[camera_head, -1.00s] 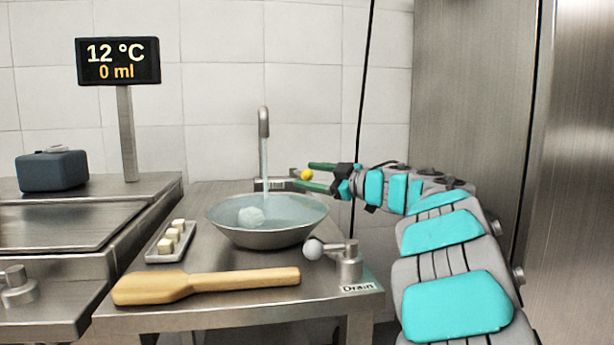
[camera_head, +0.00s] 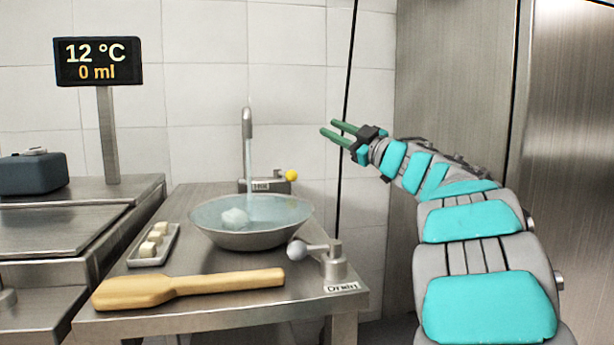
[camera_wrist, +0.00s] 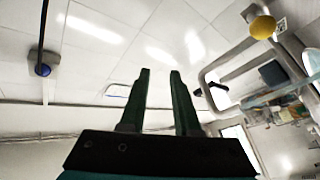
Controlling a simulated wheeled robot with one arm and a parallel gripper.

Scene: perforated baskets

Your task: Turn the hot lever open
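A small lever with a yellow ball knob (camera_head: 291,175) sits at the right of the tap's base block (camera_head: 266,186). Its label is too small to read, so I cannot tell whether it is the hot lever. Water runs from the tap spout (camera_head: 247,124). My gripper (camera_head: 328,127) is open and empty, above and to the right of the knob, clear of it. In the wrist view the fingers (camera_wrist: 160,75) have a gap with nothing between them, and the yellow knob (camera_wrist: 263,27) is at the upper right.
A metal bowl (camera_head: 253,239) holds water and a white lump. A lever with a pale ball, labelled Drain (camera_head: 334,262), stands at the counter's right. A wooden paddle (camera_head: 190,287) and a tray of white cubes (camera_head: 154,262) lie left. A display (camera_head: 98,61) reads 12 °C, 0 ml.

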